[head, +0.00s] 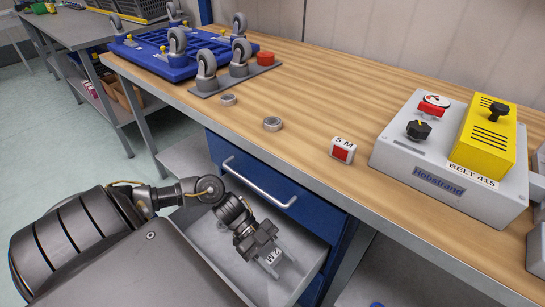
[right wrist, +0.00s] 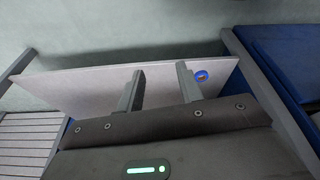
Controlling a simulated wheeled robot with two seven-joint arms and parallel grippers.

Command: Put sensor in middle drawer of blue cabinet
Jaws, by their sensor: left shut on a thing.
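The blue cabinet (head: 343,245) stands under the wooden workbench. Its upper blue drawer front (head: 255,170) with a silver handle is shut. Below it a grey drawer (head: 305,250) is pulled open; my left arm hides part of it. My left gripper (head: 265,252) points down over the open drawer, shut on a small white block, the sensor (head: 271,259), with a dark label that is hard to read. I cannot tell whether it touches the drawer floor. My right gripper (right wrist: 160,88) is open and empty in the right wrist view, in front of a pale panel.
A grey control box (head: 435,175) with a yellow unit (head: 485,140) stands at right. The bench edge overhangs the drawer.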

